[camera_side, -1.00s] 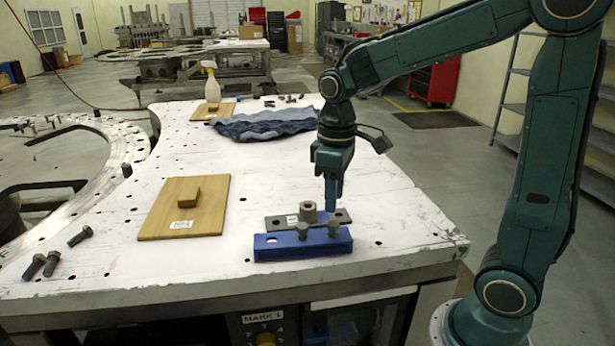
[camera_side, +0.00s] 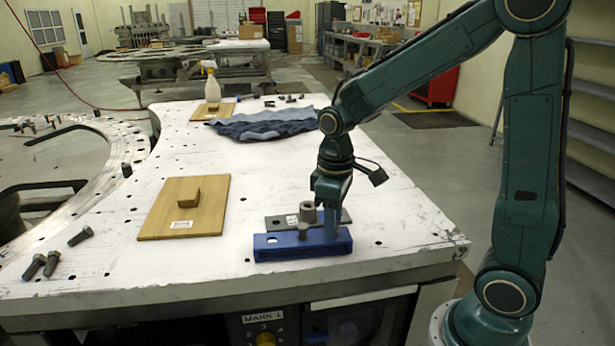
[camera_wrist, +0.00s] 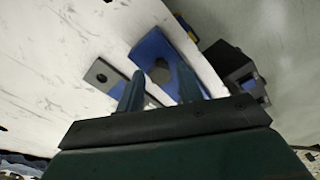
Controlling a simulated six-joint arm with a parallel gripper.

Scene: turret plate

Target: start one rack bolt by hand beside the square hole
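The blue rack block (camera_side: 290,250) lies near the table's front edge, with a hole at its left end. One grey bolt (camera_side: 303,231) stands upright in the block. The right-hand bolt is hidden behind my fingers in the side view. My gripper (camera_side: 331,232) is low over the block's right part. In the wrist view its fingers stand apart, and a round bolt head (camera_wrist: 160,72) shows between them on the blue block (camera_wrist: 150,47). I cannot tell whether they touch it. Behind the block lies the dark grey plate (camera_side: 275,223) with a raised grey collar (camera_side: 308,211).
A wooden board (camera_side: 160,218) with a small wooden block (camera_side: 189,191) lies left of the rack. Loose bolts (camera_side: 80,236) lie at the far left. A blue cloth (camera_side: 262,125) and a spray bottle (camera_side: 211,88) are farther back. The table middle is clear.

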